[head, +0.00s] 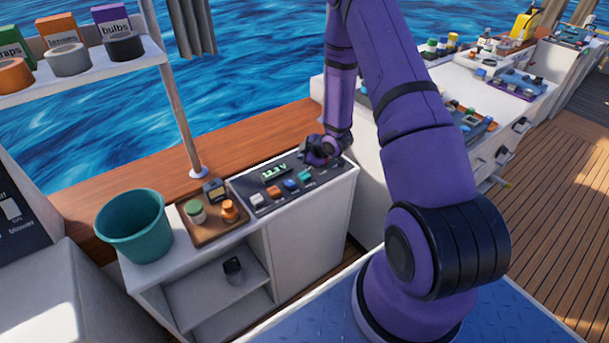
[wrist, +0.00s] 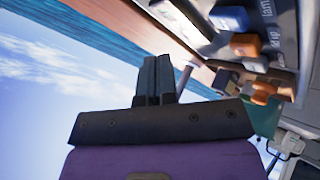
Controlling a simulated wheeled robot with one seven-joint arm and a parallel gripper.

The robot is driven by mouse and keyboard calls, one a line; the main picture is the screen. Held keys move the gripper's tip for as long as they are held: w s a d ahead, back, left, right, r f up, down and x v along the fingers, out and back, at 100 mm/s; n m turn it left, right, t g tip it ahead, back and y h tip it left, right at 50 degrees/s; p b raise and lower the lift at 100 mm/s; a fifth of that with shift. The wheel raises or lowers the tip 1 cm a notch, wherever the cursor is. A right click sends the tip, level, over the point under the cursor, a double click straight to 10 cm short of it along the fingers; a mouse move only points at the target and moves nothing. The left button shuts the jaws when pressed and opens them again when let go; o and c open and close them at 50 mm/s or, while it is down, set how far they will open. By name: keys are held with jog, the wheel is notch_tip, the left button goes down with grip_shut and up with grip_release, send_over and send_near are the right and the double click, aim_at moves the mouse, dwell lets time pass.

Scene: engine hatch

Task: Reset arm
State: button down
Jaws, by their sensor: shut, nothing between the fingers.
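My purple arm reaches from the front right over to the counter. My gripper (head: 316,158) is at the back right end of the dark control panel (head: 262,203), close to its surface. In the wrist view my gripper (wrist: 155,78) shows two dark fingers pressed together with nothing between them. The panel carries a green lit display (head: 275,173) and a row of white, orange, blue and teal switches. In the wrist view a blue switch (wrist: 229,18) and an orange switch (wrist: 245,45) lie to the right of the fingers. I cannot tell whether the gripper touches the panel.
A teal bucket (head: 133,228) stands at the counter's left end, beside a brown tray (head: 207,231) with small jars. A shelf (head: 80,62) with labelled boxes is at upper left. A pole (head: 178,100) rises behind the counter. More cluttered counters (head: 470,90) stand at the right. Wooden deck (head: 555,200) is clear.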

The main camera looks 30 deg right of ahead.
dwell(0.4)
jog(key=shift+w+r, duration=0.1)
jog(key=shift+r, duration=0.2)
jog(key=s+a+r+m+g+h, duration=0.1)
jog(key=s+a+r+m+h, duration=0.15)
jog(key=r, duration=1.25)
jog(key=s+a+r+m+g+h, duration=0.1)
jog(key=s+a+r+m+h, duration=0.15)
jog(key=r, duration=1.35)
jog(key=s+a+r+m+y, duration=0.1)
jog(key=s+a+r+m, duration=0.1)
jog(key=s, duration=0.7)
jog(key=s+a+r+m+g+y, duration=0.1)
jog(key=s+a+r+m, duration=0.1)
jog(key=s+a+r, duration=0.2)
jog(key=s+a+r+m, duration=0.2)
jog(key=s+r, duration=0.6)
jog(key=s, duration=0.8)
jog(key=shift+s+a+m+g+y, duration=0.15)
jog(key=shift+a+m+g+y, duration=0.25)
jog(key=shift+a, duration=0.6)
